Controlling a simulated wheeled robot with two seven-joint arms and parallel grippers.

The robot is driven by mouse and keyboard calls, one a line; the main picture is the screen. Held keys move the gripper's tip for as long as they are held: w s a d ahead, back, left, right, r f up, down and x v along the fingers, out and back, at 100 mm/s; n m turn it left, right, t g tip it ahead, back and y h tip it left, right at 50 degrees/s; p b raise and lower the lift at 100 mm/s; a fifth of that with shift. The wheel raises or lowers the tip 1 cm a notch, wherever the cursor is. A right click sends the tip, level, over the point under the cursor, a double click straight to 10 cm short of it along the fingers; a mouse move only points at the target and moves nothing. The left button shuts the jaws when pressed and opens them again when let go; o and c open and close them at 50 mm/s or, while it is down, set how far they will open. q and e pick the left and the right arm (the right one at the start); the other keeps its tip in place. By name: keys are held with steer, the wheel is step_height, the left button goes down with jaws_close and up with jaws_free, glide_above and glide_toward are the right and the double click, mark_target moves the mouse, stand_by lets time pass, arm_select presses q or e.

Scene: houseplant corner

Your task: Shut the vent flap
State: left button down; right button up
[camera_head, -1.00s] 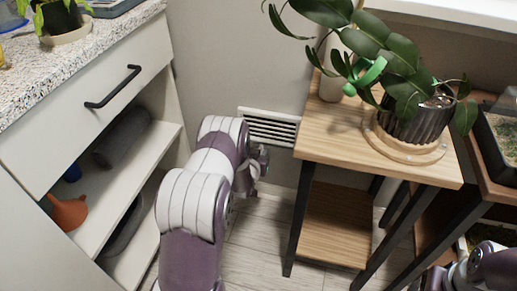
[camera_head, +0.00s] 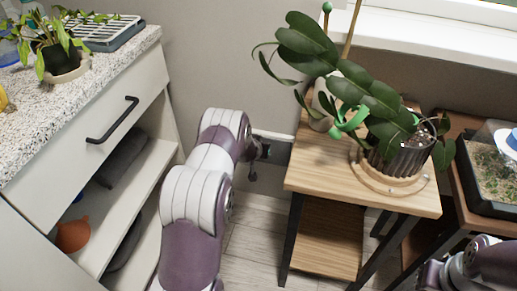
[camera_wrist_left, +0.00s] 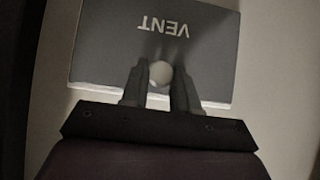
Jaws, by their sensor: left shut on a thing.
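The vent flap (camera_head: 277,152) is a grey panel low on the wall, between the cabinet and the wooden plant stand. In the head view my arm hides its left part, and no slats show. In the left wrist view the flap (camera_wrist_left: 205,45) fills the upper middle, with "VENT" upside down and a pale knob (camera_wrist_left: 160,73). My left gripper (camera_wrist_left: 160,80) has one finger on each side of the knob and is shut on it. The left gripper (camera_head: 263,152) also shows in the head view, in front of the flap. Only part of my right arm shows, at bottom right.
The wooden plant stand (camera_head: 310,182) is close to the right of my left gripper and holds a leafy potted plant (camera_head: 388,150). The cabinet (camera_head: 95,150) with open shelves is close on the left. A planter box (camera_head: 490,178) is at the right.

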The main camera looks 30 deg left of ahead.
arm_select(q)
steer(key=shift+w+a+r, duration=0.15)
steer(key=shift+w+r, duration=0.35)
steer(key=shift+r, duration=0.15)
steer(key=c, duration=0.9)
jaws_free()
steer(key=shift+r, duration=0.1)
steer(key=shift+s, duration=0.1)
steer(key=shift+s+r+p, duration=0.2)
steer(key=shift+p, duration=0.1)
steer(key=p+v, duration=0.1)
steer(key=v, duration=0.3)
steer(key=p+v, duration=0.2)
steer(key=v, duration=0.2)
steer(key=f+p+v, duration=0.1)
steer(key=v, duration=0.3)
steer(key=shift+s, duration=0.35)
